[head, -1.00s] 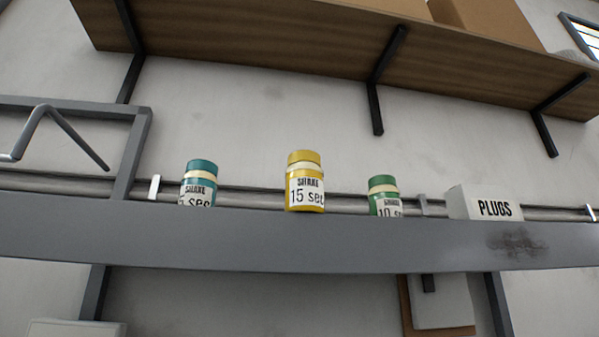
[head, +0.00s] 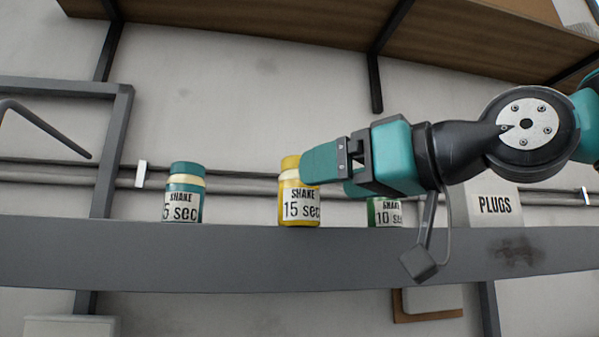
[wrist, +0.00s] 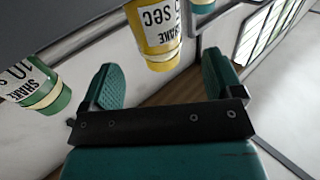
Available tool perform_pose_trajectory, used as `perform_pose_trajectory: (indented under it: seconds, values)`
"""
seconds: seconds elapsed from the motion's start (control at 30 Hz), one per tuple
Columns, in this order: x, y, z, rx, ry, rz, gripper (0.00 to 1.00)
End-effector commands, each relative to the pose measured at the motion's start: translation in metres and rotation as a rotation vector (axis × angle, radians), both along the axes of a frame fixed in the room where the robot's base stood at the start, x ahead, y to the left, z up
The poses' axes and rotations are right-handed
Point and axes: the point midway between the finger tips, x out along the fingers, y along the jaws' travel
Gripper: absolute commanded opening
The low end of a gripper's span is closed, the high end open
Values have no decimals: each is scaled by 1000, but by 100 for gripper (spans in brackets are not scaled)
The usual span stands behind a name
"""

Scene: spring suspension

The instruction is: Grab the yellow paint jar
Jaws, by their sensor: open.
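The yellow paint jar (head: 298,205) stands upright on the grey ledge, labelled "SHAKE 15 sec". My gripper (head: 328,173) reaches in from the right, and one finger covers the jar's upper right side in the head view. In the wrist view the yellow jar (wrist: 160,35) appears lid-down, beyond the gap between the two spread fingers of my gripper (wrist: 160,68). The fingers are open and empty. Whether a finger touches the jar cannot be told.
A teal jar (head: 183,200) stands to the left on the ledge (head: 150,255). A green jar (head: 385,213), partly hidden by my gripper, stands close on the right. A "PLUGS" box (head: 495,206) is farther right. A wooden shelf (head: 460,50) hangs above.

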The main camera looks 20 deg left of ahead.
Motion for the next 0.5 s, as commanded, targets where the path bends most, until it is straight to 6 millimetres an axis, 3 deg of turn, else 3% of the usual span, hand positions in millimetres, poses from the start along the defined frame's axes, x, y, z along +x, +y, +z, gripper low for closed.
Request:
perform_pose_trajectory:
  seconds: [0.27, 0.5]
  values:
    - [8, 21, 2, -2, 2, 0, 86]
    - [20, 52, 0, -2, 2, 0, 86]
